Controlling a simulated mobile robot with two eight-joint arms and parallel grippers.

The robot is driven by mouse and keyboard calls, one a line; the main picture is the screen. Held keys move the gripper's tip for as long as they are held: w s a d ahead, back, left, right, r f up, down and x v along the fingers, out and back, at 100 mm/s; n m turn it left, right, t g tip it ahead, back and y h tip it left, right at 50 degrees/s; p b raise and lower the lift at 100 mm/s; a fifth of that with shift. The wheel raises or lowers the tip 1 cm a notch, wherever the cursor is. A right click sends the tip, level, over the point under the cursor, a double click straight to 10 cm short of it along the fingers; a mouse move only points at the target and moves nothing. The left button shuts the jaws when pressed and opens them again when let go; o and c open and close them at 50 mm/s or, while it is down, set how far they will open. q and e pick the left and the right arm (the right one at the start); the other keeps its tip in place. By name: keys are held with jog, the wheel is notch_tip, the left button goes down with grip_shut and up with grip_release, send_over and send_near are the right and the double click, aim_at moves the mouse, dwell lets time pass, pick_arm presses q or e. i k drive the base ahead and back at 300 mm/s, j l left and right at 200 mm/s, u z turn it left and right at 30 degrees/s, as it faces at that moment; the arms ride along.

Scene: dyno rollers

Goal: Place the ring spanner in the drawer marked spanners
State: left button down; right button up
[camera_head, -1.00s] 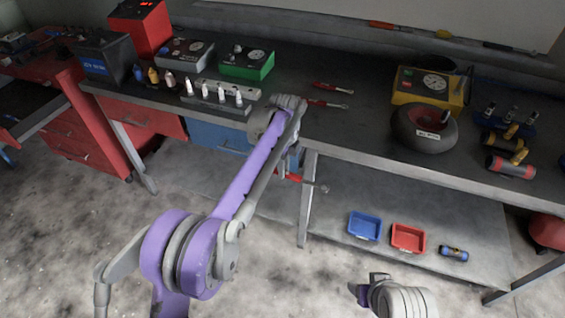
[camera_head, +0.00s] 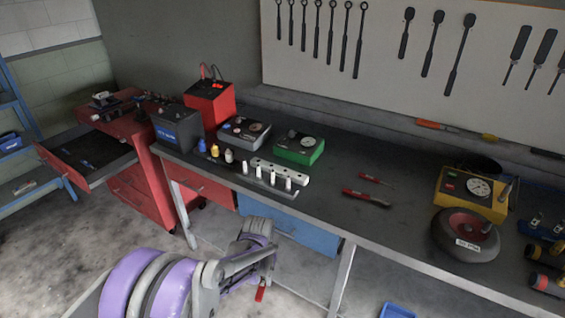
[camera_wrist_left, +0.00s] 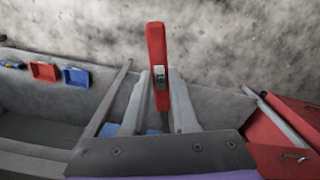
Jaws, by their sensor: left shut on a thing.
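My left gripper (camera_head: 262,280) is low in the head view, in front of the bench and below its top. It is shut on a red-handled tool (camera_head: 260,294), which I take for the ring spanner. In the left wrist view the tool's red handle (camera_wrist_left: 156,45) stands up between the two fingers (camera_wrist_left: 160,95); its other end is hidden. An open drawer (camera_head: 98,181) juts from the red cabinet at the far left, apart from the gripper, with a few small tools inside. No drawer marking is readable. My right gripper is out of view.
The bench (camera_head: 330,215) holds a battery (camera_head: 178,130), a green meter (camera_head: 300,149), a wheel (camera_head: 466,236) and two red-handled tools (camera_head: 365,198). Under its top are a red drawer (camera_head: 207,190) and a blue drawer (camera_head: 300,230), both closed.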

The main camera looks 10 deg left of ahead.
aim_at(94, 153)
jog(key=i+j, duration=0.15)
jog(key=j, duration=0.55)
jog(key=i+j, duration=0.2)
jog(key=j, duration=0.5)
jog(key=i+j, duration=0.15)
jog(key=j, duration=0.5)
jog(key=i+j, duration=0.15)
jog(key=j, duration=0.55)
jog(key=i+j, duration=0.2)
jog(key=j, duration=0.5)
jog(key=i+j, duration=0.15)
jog(key=j, duration=0.55)
jog(key=i+j, duration=0.15)
jog(key=j, duration=0.55)
jog(key=i+j, duration=0.15)
jog(key=j, duration=0.5)
jog(key=i+j, duration=0.15)
jog(key=j, duration=0.15)
jog(key=i+j, duration=0.1)
jog(key=j, duration=0.25)
jog(key=i+j, duration=0.15)
jog(key=j, duration=0.15)
jog(key=i+j, duration=0.5)
jog(key=i+u, duration=0.05)
jog(key=i, duration=0.05)
